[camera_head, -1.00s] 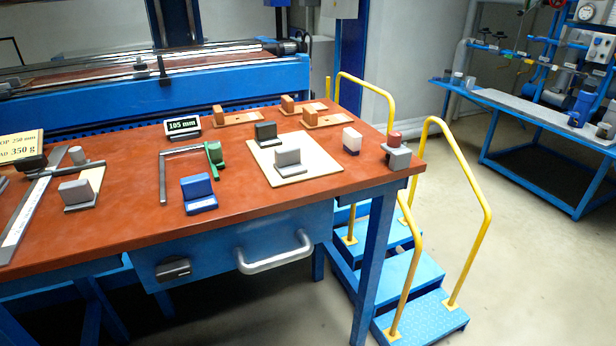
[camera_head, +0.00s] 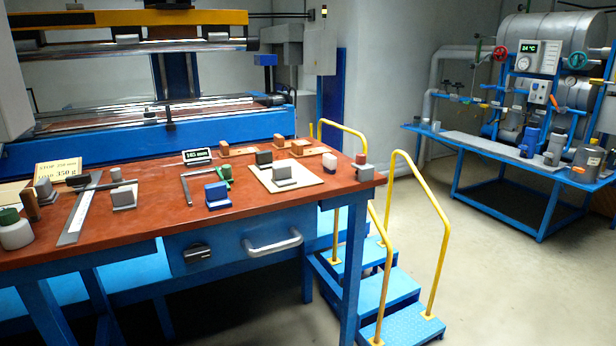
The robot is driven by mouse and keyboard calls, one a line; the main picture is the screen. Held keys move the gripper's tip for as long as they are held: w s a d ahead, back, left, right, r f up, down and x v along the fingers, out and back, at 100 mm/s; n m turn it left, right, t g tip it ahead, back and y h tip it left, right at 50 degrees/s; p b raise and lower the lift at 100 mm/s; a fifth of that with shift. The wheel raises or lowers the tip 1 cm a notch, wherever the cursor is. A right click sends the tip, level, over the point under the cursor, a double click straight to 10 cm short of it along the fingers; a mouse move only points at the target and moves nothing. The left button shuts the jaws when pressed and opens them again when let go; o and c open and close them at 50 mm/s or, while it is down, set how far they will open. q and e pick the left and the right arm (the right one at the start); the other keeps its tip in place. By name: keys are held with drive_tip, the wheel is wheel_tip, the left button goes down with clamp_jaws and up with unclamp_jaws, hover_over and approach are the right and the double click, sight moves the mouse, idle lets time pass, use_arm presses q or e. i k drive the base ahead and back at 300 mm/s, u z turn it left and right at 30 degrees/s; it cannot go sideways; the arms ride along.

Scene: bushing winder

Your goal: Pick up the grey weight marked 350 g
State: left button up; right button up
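Several grey blocks stand on the red-brown table, and I cannot read a mark on any of them. One grey block (camera_head: 123,196) stands on a small base right of the steel square. Another grey block (camera_head: 283,173) stands on a pale board (camera_head: 305,184) at the right. A third grey block (camera_head: 44,187) is at the far left by a brown block. A yellow card (camera_head: 59,169) at the left shows "350 g" and, above it, what looks like "STOP 250 mm". Neither of my grippers is in view.
Open floor lies beyond, before a blue pipe bench (camera_head: 480,165).

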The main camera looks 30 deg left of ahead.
sight(282, 175)
drive_tip(key=u, duration=0.45)
drive_tip(key=i, duration=1.2)
drive_tip(key=u, duration=1)
